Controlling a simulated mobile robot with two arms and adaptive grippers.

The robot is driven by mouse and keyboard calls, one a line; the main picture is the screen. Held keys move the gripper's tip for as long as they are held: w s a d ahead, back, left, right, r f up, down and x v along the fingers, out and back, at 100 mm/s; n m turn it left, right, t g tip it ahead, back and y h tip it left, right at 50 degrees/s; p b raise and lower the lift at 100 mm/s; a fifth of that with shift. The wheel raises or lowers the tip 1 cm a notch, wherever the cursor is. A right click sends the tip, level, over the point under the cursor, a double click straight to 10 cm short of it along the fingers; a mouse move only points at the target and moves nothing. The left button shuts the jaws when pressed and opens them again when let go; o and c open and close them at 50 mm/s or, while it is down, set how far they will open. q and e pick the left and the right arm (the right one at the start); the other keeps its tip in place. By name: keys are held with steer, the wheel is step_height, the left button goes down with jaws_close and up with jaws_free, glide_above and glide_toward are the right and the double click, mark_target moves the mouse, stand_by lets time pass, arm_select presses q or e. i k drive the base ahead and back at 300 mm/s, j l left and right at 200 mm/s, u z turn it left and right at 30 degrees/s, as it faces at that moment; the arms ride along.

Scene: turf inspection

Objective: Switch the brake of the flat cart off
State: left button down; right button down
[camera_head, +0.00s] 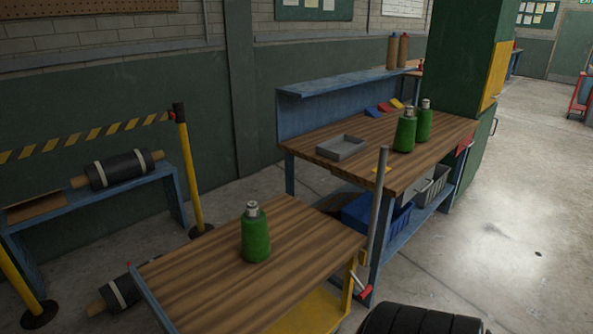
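A low wooden-topped unit (305,235) with a blue side and a yellow lower deck (305,312) stands in the front middle; it looks like the flat cart. A grey upright bar (378,205) rises at its right corner. A small red lever (365,292) shows low at that corner, below a yellow bracket (362,258); it looks like the brake, but its setting cannot be told. A green bottle-like object (255,235) with a grey top stands upright on the wooden top. Neither of my grippers is in view.
Behind stands a workbench (330,158) with a grey tray (341,147) and two green bottles (405,132). A yellow post (188,170) with striped tape and a blue rack (170,195) are at left. Open floor (520,240) lies right. A black ribbed object (420,320) is cut off at the bottom.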

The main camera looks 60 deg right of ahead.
mark_target(365, 290)
steer(key=z, duration=2.45)
